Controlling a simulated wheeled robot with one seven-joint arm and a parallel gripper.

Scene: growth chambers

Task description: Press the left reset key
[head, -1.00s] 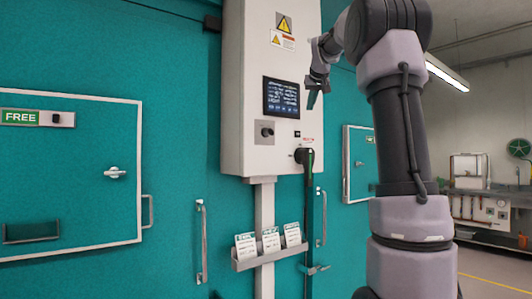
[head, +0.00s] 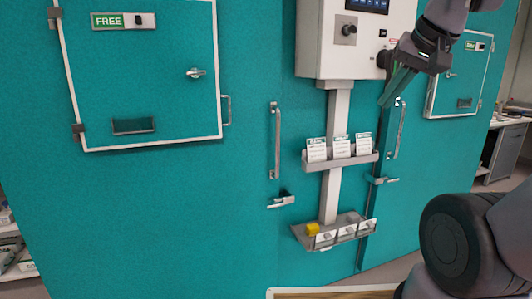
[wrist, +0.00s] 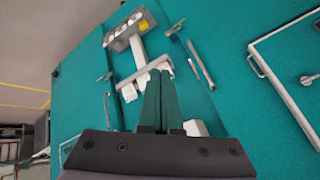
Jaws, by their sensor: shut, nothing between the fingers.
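A white control box (head: 318,50) hangs on the teal wall with a dark screen (head: 367,4), a dark knob (head: 348,30) and a small black part (head: 382,33). I cannot tell any of these as the left reset key. Below, a grey lower tray (head: 302,238) holds a yellow block (head: 312,229) at its left and several small grey pieces behind labels. The lower tray also shows in the wrist view (wrist: 117,35). My gripper (head: 386,103) has its green fingers shut and empty, pointing down in front of the wall, right of the box. It shows in the wrist view (wrist: 160,73).
A grey rack of white cards (head: 340,161) sits on the post between box and lower tray. Vertical handles (head: 274,140) stand out from the wall. A door marked FREE (head: 150,80) is at the left; another door (head: 459,75) is at the right.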

